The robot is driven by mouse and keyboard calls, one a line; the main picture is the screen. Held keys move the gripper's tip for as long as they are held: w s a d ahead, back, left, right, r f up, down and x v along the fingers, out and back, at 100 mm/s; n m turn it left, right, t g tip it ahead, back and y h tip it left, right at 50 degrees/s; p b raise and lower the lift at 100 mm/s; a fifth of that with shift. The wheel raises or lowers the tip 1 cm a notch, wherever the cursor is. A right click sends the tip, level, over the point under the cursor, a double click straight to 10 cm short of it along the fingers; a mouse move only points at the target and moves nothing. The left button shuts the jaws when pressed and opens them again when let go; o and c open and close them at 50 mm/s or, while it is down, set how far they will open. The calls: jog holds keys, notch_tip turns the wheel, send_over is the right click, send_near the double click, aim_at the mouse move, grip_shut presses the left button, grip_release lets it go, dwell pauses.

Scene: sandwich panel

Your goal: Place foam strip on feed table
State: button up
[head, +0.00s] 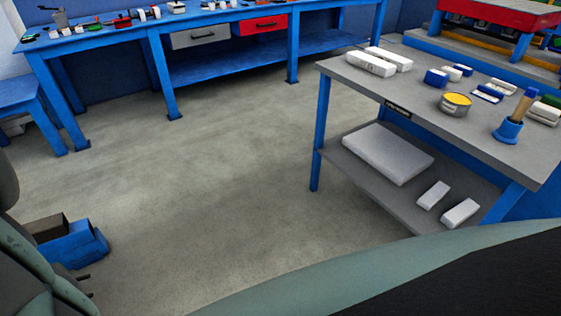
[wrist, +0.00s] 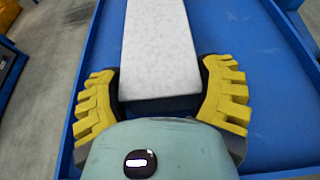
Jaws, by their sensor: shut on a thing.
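My gripper (wrist: 160,84) is shut on a white foam strip (wrist: 160,45) in the wrist view, with a yellow ribbed finger on each side of its near end. The strip runs away from me past the top edge, so its far end is out of frame. Under it is a blue surface with raised edges (wrist: 262,85); I cannot tell if the strip touches it, or if this is the feed table. The head view does not show my gripper.
In the head view, a grey-topped table (head: 418,105) at right holds white blocks (head: 370,64), a yellow-filled tin (head: 455,103) and a blue brush pot (head: 508,130). A blue workbench (head: 110,42) stands at the back.

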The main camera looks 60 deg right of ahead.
jog(key=shift+f, duration=0.15)
jog(key=o, duration=1.1)
jog(key=shift+r, duration=0.25)
jog(key=v, duration=1.2)
